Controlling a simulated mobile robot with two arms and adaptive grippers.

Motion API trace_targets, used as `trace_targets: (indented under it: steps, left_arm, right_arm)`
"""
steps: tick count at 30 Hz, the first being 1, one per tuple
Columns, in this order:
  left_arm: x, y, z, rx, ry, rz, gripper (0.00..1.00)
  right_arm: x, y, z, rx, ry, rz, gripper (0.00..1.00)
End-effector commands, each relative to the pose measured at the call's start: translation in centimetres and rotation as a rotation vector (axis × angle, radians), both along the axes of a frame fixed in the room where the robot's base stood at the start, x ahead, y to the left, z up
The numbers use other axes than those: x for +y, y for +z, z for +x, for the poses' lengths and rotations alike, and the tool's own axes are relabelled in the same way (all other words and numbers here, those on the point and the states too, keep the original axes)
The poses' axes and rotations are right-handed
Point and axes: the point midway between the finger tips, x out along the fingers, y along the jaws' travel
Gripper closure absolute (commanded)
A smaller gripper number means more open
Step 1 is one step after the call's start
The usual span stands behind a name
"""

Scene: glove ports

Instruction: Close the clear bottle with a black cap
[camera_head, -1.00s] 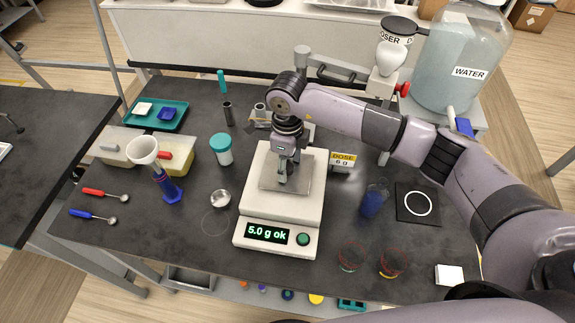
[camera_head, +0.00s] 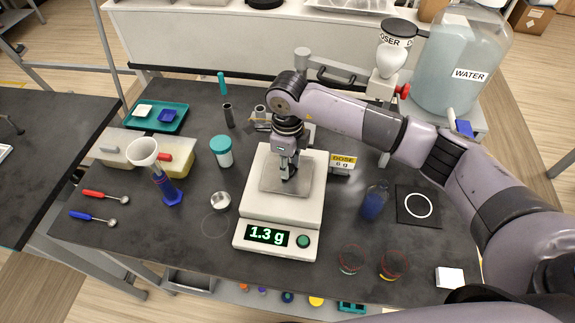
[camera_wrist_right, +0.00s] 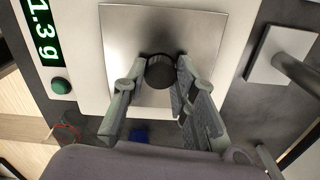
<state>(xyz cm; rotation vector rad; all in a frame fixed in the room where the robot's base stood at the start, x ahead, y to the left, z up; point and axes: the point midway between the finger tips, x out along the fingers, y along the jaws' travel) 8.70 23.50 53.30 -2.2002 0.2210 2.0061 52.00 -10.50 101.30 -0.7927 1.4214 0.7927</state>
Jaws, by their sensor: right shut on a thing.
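My right gripper (camera_head: 287,173) is over the steel pan (camera_head: 309,187) of the white scale. In the right wrist view its fingers (camera_wrist_right: 158,82) are shut on a round black cap with a ridged side (camera_wrist_right: 161,71). In the head view the fingers hide the cap. I cannot tell whether the cap still touches the pan. A clear bottle (camera_head: 375,203) with blue contents stands upright to the right of the scale, apart from the gripper. No cap shows on its neck. My left gripper is not in view.
The scale display (camera_head: 267,235) reads 1.3 g. Two glass dishes (camera_head: 393,264) stand at the front right, and a black mat (camera_head: 418,204) with a white ring lies right of the bottle. A teal-lidded jar (camera_head: 221,150) and a metal cup (camera_head: 220,201) stand left of the scale.

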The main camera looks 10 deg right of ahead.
Motion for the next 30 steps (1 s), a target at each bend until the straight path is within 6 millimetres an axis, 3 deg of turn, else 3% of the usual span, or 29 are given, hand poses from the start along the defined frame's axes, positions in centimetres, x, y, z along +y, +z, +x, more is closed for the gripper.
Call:
trace_targets:
  steps: [8, 21, 25, 30]
  left_arm:
    - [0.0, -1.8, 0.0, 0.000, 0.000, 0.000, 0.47]
    - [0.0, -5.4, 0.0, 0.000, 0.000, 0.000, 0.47]
    - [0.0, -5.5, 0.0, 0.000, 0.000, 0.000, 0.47]
    - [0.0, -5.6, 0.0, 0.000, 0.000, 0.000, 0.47]
  right_arm:
    - [0.0, 3.8, 0.2, -0.008, 0.001, 0.001, 0.82]
    - [0.0, 16.2, 0.1, -0.007, 0.001, 0.000, 0.82]
    - [0.0, 18.2, 0.0, -0.004, 0.001, -0.001, 0.82]
    - [0.0, 19.4, 0.0, -0.001, 0.000, -0.001, 0.82]
